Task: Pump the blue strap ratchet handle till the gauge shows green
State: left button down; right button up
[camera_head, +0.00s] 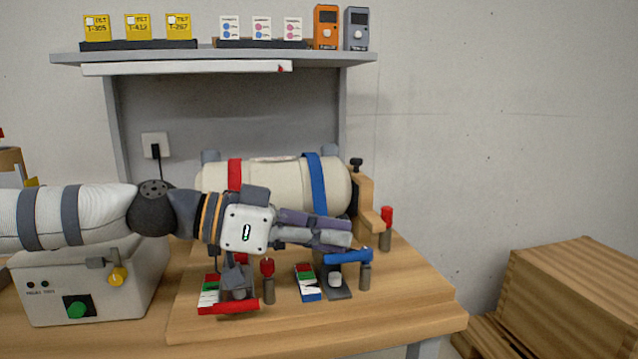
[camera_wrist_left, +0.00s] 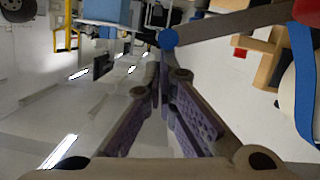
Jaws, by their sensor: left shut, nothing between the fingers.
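The blue strap (camera_head: 316,185) runs over a cream cylinder (camera_head: 275,176) on the wooden board. Its ratchet handle (camera_head: 348,256), a blue bar, lies nearly level, above a grey base. The gauge (camera_head: 306,282) beside it has red, green and white bands on a blue foot; its pointer is too small to read. My left gripper (camera_head: 349,240) is shut and empty, its fingers pointing right, just above the handle in the head view; contact cannot be told. In the left wrist view the fingers (camera_wrist_left: 160,75) are together, with a round blue end (camera_wrist_left: 168,39) beyond them. My right gripper is not in view.
A red strap (camera_head: 235,175) has its own red ratchet and gauge (camera_head: 210,291) to the left. Red-topped posts (camera_head: 268,280) stand nearby. A grey box with a green button (camera_head: 77,306) is at left. A shelf (camera_head: 210,57) hangs above. Wooden crates (camera_head: 570,295) stand at right.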

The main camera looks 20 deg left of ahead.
pick_arm(q)
jog(key=shift+s+d+f+m, duration=0.15)
jog(key=shift+s+f+m, duration=0.1)
jog(key=shift+f+m, duration=0.15)
jog(key=shift+s+d+f+m, duration=0.2)
jog(key=shift+f+m, duration=0.1)
jog(key=shift+f, duration=0.2)
